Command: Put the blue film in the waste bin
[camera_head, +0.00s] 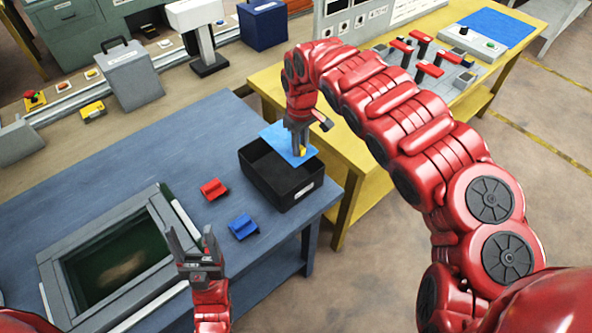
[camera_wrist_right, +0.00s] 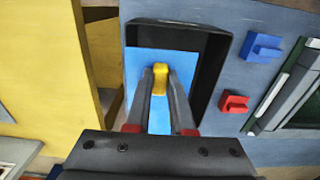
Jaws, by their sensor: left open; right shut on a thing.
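The blue film (camera_head: 277,136) is a flat blue sheet held above the black waste bin (camera_head: 260,178) on the blue table. My right gripper (camera_head: 301,150) is shut on a small yellow part at the film's edge, with the film hanging from it over the bin opening. The right wrist view shows the film (camera_wrist_right: 148,62), the yellow part (camera_wrist_right: 160,76) between the fingers, and the bin's rim (camera_wrist_right: 215,85). My left gripper (camera_head: 194,246) is open and empty above the table, near the framed panel.
A red block (camera_head: 214,189) and a blue block (camera_head: 243,227) lie on the table left of and in front of the bin. A grey frame (camera_head: 60,285) with a dark green inside lies at the left. A yellow table (camera_head: 350,190) stands right of the bin.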

